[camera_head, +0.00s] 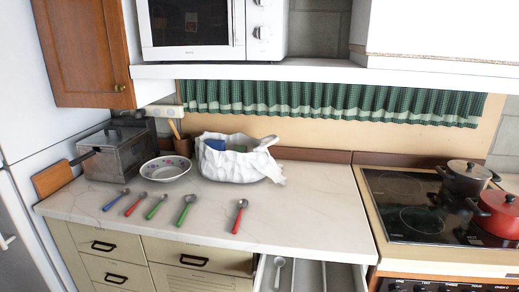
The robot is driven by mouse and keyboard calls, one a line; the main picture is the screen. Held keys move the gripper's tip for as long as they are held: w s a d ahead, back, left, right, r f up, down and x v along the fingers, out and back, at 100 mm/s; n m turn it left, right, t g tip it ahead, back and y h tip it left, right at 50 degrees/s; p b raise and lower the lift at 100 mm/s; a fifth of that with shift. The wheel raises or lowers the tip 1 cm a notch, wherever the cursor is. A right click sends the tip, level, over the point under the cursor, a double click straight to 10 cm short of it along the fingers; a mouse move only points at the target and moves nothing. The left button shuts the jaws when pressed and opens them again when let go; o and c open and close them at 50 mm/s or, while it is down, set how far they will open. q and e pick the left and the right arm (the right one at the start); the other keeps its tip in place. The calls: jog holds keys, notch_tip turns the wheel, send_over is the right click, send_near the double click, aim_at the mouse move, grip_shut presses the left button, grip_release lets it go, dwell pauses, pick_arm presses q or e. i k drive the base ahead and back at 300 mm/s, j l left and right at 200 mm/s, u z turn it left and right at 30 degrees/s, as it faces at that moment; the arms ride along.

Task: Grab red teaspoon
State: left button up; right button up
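Two red-handled spoons lie on the pale countertop (310,222). One red spoon (132,209) is on the left, between a blue-handled spoon (112,203) and a small green-handled spoon (152,212). The other red spoon (238,221) lies apart to the right and looks a little larger. A larger green-handled spoon (183,216) lies between the small green one and the right red one. All have metal bowls pointing toward the back. Neither of my grippers is in view.
Behind the spoons stand a metal box (108,163), a patterned bowl (166,170) and a white bag (228,164). An open drawer (338,277) juts out below the counter, holding a pale spoon (279,268). A stove (418,218) with pots is right. The counter's right part is clear.

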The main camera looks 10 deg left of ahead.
aim_at(144, 195)
jog(key=u, duration=1.25)
